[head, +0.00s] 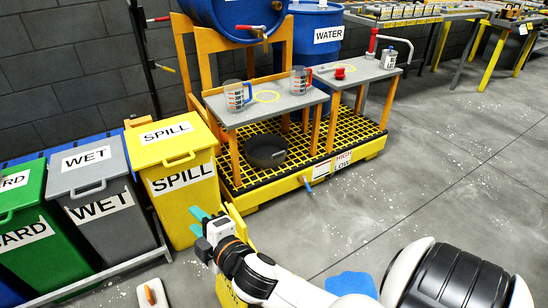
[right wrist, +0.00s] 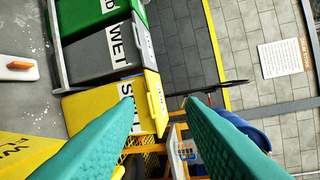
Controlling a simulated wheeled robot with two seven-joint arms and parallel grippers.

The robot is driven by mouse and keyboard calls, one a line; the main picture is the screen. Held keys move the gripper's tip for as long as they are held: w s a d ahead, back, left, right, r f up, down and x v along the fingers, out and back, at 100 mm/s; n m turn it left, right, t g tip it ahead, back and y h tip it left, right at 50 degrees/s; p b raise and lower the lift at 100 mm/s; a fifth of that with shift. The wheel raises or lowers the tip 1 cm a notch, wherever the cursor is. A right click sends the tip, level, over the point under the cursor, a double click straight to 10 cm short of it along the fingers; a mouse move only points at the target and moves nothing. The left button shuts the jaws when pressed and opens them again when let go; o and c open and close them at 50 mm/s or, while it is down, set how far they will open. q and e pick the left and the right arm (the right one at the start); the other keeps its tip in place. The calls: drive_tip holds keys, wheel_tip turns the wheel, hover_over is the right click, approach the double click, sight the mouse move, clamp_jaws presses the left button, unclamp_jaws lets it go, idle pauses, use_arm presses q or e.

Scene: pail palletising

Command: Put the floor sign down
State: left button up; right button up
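A yellow floor sign (head: 238,224) shows in the head view just behind and below my right gripper, mostly hidden by the gripper and arm. Its yellow face with part of black lettering also shows at the lower left of the right wrist view (right wrist: 22,150), beside one finger. My right gripper (head: 200,222) has teal fingers. In the right wrist view the fingertips (right wrist: 160,103) are well apart, with nothing held between them. Whether the sign's feet are on the floor is hidden. My left gripper is not in view.
A yellow SPILL bin (head: 173,160), grey WET bin (head: 103,215) and green bin (head: 30,245) stand at left. A yellow spill pallet (head: 370,150) with tables stands behind. A white, orange-handled tool (head: 152,293) and a blue patch (head: 352,284) lie low in view. Floor at right is clear.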

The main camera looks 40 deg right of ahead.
drive_tip(key=s+f+m+g, duration=0.6)
drive_tip(key=s+f, duration=0.1)
drive_tip(key=s, duration=0.4)
drive_tip(key=s+d+f+m+g, duration=0.1)
drive_tip(key=s+f+m+g, duration=0.5)
drive_tip(key=s, duration=0.5)
drive_tip(key=shift+f+m+g, duration=0.3)
drive_tip(key=shift+f+m, duration=0.2)
drive_tip(key=shift+f, duration=0.25)
